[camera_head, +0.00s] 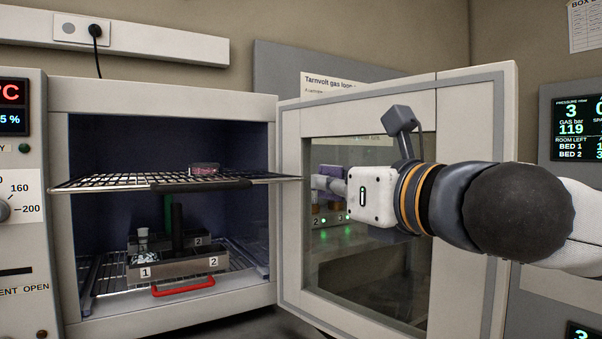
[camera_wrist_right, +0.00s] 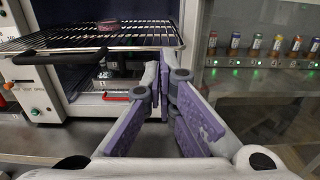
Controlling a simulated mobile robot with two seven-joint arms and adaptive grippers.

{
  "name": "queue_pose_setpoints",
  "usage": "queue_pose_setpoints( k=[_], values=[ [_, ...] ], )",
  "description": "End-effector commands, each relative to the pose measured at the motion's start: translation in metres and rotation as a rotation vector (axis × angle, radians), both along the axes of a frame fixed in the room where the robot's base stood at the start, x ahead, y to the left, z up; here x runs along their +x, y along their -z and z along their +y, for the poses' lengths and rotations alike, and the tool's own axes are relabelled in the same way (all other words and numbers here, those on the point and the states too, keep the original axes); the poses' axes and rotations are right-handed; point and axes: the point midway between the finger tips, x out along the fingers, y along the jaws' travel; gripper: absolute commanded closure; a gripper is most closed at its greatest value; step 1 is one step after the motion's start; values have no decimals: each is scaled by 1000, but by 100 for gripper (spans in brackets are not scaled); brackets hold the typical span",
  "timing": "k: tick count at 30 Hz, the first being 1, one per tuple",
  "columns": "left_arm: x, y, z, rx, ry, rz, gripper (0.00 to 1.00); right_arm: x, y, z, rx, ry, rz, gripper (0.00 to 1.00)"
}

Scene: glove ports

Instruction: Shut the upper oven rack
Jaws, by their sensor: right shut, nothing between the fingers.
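The upper oven rack (camera_head: 110,184) is a wire shelf with a dark front bar, pulled partly out of the oven (camera_head: 170,97). In the right wrist view the rack (camera_wrist_right: 140,38) is ahead and to the left, its right corner close beyond the fingers. My right gripper (camera_head: 322,183), with purple finger pads, is just right of the rack's right end, in front of the open door. In the wrist view its fingers (camera_wrist_right: 165,80) are shut and empty. I cannot tell whether they touch the rack. My left gripper is not in view.
The oven door (camera_head: 450,200) stands open to the right, its glass behind my right gripper. A control panel (camera_head: 22,230) stands left of the oven.

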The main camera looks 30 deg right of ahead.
Motion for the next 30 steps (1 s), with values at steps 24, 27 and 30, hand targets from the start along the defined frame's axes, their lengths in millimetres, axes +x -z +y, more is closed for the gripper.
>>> queue_pose_setpoints(
  k=[24,27,30],
  values=[
    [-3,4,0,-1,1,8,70,75,7,3,-4,-1,9,100],
    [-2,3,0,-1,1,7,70,77,6,1,-3,-1,9,100],
    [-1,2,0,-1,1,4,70,83,6,-5,-3,1,9,100]
  ],
)
